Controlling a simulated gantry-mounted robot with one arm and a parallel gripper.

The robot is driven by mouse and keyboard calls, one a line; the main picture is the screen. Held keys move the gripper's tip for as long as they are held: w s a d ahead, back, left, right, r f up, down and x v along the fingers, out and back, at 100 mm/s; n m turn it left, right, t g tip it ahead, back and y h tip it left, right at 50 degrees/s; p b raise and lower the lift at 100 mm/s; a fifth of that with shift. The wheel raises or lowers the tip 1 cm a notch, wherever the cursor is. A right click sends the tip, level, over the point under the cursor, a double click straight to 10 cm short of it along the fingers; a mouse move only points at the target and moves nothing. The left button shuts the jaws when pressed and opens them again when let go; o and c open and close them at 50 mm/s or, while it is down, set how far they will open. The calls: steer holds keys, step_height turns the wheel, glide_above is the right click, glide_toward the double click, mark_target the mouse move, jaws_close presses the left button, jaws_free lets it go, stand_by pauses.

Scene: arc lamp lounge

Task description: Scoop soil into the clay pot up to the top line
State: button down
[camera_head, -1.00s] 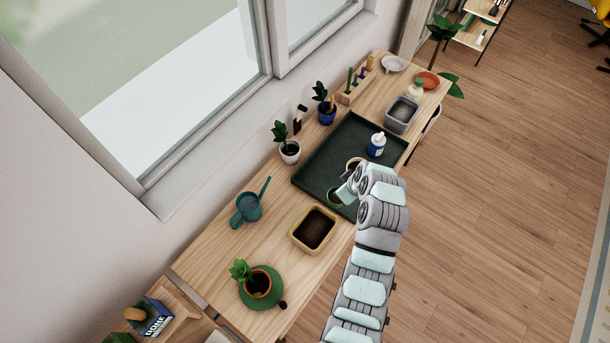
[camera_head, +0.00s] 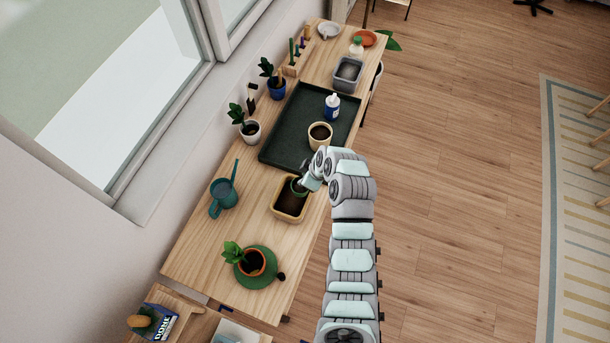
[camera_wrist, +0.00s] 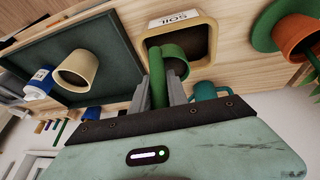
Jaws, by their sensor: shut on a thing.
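The soil bin (camera_head: 276,212), a tan box of dark soil, stands on the wooden bench; its "SOIL" label shows in the wrist view (camera_wrist: 174,19). My gripper (camera_head: 307,182) is over the bin's far right part. It is shut on a green scoop (camera_wrist: 175,57), which overlaps the bin's opening in both views; I cannot tell whether it touches the soil. A cream pot (camera_head: 320,144), which I take for the clay pot, stands upright on the dark tray (camera_head: 284,134), with dark contents. It also shows in the wrist view (camera_wrist: 76,72). Its lines cannot be made out.
A white-and-blue bottle (camera_head: 332,107) stands on the tray behind the pot. A teal watering can (camera_head: 223,195) is left of the bin. A potted plant (camera_head: 251,262) on a green saucer stands in front. Potted plants line the window side.

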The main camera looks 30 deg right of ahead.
steer(key=shift+f, duration=1.15)
steer(key=shift+w+a+r+g+h+p, duration=0.15)
steer(key=shift+a+r+g+h+p, duration=0.35)
steer(key=shift+h+p, duration=0.6)
steer(key=shift+w+a+r+n+h, duration=0.15)
steer(key=shift+a+n+h, duration=0.2)
steer(key=shift+h, duration=0.25)
steer(key=shift+w+a+g+h, duration=0.1)
steer(key=shift+a+g+h, duration=0.2)
steer(key=shift+h, duration=0.1)
steer(key=shift+w+a+h+b, duration=0.1)
steer(key=shift+a+h+b, duration=0.05)
steer(key=shift+h+b, duration=0.75)
steer(key=shift+a+g+b, duration=0.1)
steer(key=shift+g+b, duration=0.2)
steer(key=shift+b, duration=0.2)
steer(key=shift+a+n+h+b, duration=0.25)
steer(key=shift+h+b, duration=0.15)
steer(key=shift+b, duration=0.2)
steer(key=shift+w+a+f+g+h+b, duration=0.15)
steer(key=shift+f+g+h+b, duration=0.15)
steer(key=shift+h+b, duration=0.3)
